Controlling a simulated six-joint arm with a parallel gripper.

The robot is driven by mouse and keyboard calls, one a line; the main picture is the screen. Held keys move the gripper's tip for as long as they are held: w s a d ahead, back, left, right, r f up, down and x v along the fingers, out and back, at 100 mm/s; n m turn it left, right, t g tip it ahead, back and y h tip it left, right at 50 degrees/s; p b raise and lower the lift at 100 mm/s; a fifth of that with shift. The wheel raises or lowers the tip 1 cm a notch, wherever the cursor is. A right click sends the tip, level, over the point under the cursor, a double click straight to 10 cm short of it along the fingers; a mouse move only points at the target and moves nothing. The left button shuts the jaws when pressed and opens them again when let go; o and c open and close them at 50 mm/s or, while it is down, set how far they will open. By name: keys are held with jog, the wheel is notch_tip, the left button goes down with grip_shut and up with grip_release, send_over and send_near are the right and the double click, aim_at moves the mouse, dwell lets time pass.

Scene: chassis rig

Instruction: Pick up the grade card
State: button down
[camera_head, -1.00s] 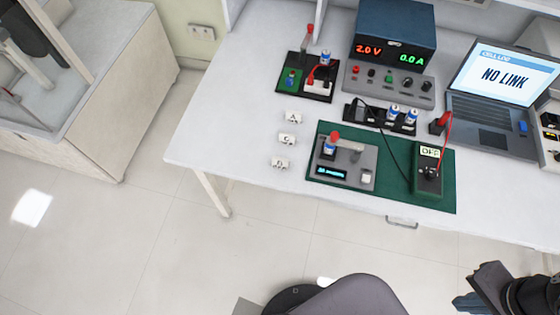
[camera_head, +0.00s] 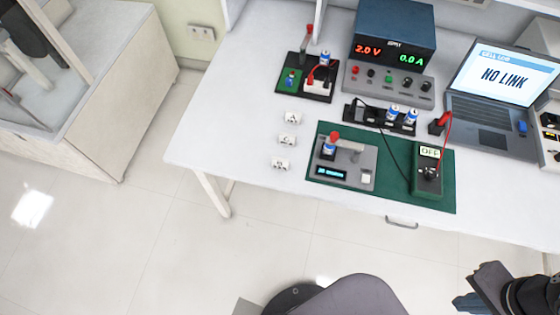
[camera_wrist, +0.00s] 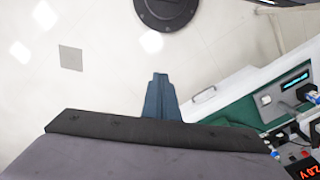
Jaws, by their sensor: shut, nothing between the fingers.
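Three small white cards with dark letters stand in a column on the left part of the white table: the top card reads A (camera_head: 292,118), the middle card looks like C (camera_head: 287,140), and the bottom card (camera_head: 280,164) is too small to read surely. My gripper (camera_head: 462,303) is at the lower right of the head view, off the table's front edge and far from the cards. In the wrist view its blue fingers (camera_wrist: 160,98) are together with nothing between them. No letter card can be made out in the wrist view.
Behind are a power supply (camera_head: 395,35), a battery holder (camera_head: 380,117) and a laptop (camera_head: 492,105). Bare table surrounds the cards, mainly to their left.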

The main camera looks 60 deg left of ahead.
dwell(0.3)
jog(key=c, duration=0.9)
grip_release()
jog(key=shift+c, duration=0.2)
